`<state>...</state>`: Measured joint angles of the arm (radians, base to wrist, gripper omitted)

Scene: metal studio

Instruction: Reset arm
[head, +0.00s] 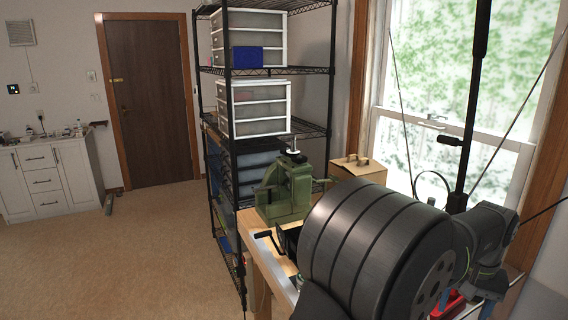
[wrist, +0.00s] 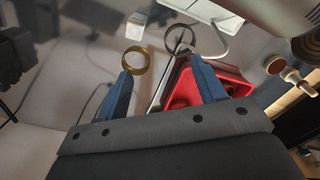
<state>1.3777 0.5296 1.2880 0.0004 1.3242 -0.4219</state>
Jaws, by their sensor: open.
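My gripper (wrist: 161,65) shows in the wrist view with its two blue fingers spread wide apart. It is open and nothing is held between the fingers. Beyond the fingertips lie a red tray (wrist: 236,86), a brass-coloured ring (wrist: 136,61) and a thin dark ring (wrist: 180,38). The right finger overlaps the red tray in the picture; I cannot tell whether they touch.
A wooden workbench (head: 255,246) carries a green press-like tool (head: 286,190) and a cardboard box (head: 357,168). A black wire shelf (head: 232,150) with drawer units stands behind. A large dark ribbed cylinder close to the head camera hides much of the bench. The floor (head: 120,260) at left is clear.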

